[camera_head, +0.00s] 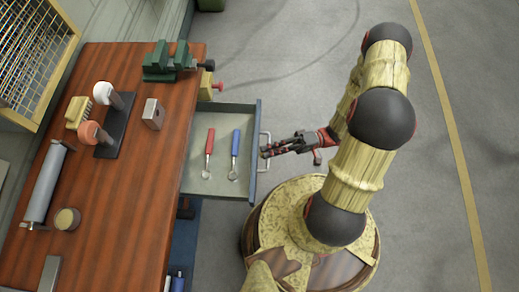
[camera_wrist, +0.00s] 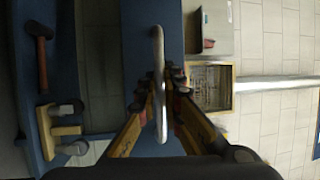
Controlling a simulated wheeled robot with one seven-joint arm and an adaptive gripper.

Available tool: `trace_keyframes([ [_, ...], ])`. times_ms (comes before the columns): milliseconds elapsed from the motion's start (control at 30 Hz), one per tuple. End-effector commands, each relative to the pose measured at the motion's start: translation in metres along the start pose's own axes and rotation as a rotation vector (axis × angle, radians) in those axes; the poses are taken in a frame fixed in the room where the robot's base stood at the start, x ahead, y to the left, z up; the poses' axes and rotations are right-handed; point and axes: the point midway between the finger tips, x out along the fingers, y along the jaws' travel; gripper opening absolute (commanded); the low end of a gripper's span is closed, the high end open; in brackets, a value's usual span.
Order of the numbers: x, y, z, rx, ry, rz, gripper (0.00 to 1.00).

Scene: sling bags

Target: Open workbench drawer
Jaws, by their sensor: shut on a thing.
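The workbench (camera_head: 130,190) has a reddish-brown wooden top and stands at the left of the head view. Its blue-grey drawer (camera_head: 221,112) is pulled out to the right, with a red-handled tool (camera_head: 209,145) and a blue-handled tool (camera_head: 235,150) lying inside. The light metal drawer handle (camera_head: 265,148) is on the drawer's front. My gripper (camera_head: 266,152) is at this handle, shut on it. In the wrist view the handle bar (camera_wrist: 159,85) runs between the two fingers of my gripper (camera_wrist: 163,88).
A green vise (camera_head: 165,62) sits at the bench's far edge. Other tools and a grey roll (camera_head: 45,182) lie on the top. My base stands close to the drawer's front. Open grey floor (camera_head: 300,60) lies beyond and to the right.

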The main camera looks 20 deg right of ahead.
Motion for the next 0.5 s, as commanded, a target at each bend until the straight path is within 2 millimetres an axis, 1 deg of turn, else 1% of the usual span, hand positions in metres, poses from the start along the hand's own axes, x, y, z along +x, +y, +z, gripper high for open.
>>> trace_keyframes([
  [133,-0.0035,0.0011,0.0007,-0.002,-0.001,0.005,0.00],
  [400,-0.0035,0.0012,0.0006,-0.003,-0.001,0.006,0.00],
  [433,-0.0034,0.0012,0.0005,-0.003,-0.001,0.006,0.08],
  [500,-0.0034,0.0012,0.0005,-0.003,-0.001,0.006,0.12],
])
